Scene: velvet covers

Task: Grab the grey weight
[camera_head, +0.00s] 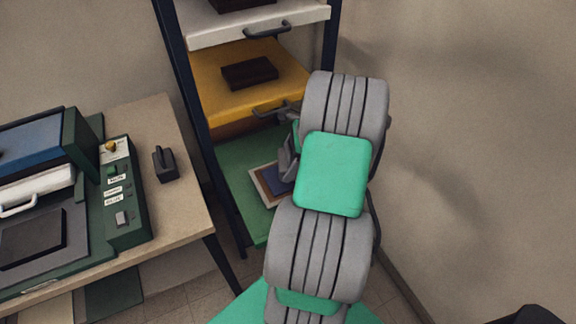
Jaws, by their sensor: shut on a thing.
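A small dark grey block with an upright grip (165,164), which looks like a weight, stands on the wooden table beside the green control panel. My gripper (287,162) shows only in part behind my arm, over the green shelf or drawer (235,172) of the rack. It is far to the right of the grey block and apart from it. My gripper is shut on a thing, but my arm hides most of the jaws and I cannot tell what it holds.
A flat framed piece (270,184) lies on the green level. Above it, the yellow drawer (215,100) and white drawer (215,33) carry dark blocks. The table (160,120) also bears a green-and-blue machine (125,200). A bare wall stands close on the right.

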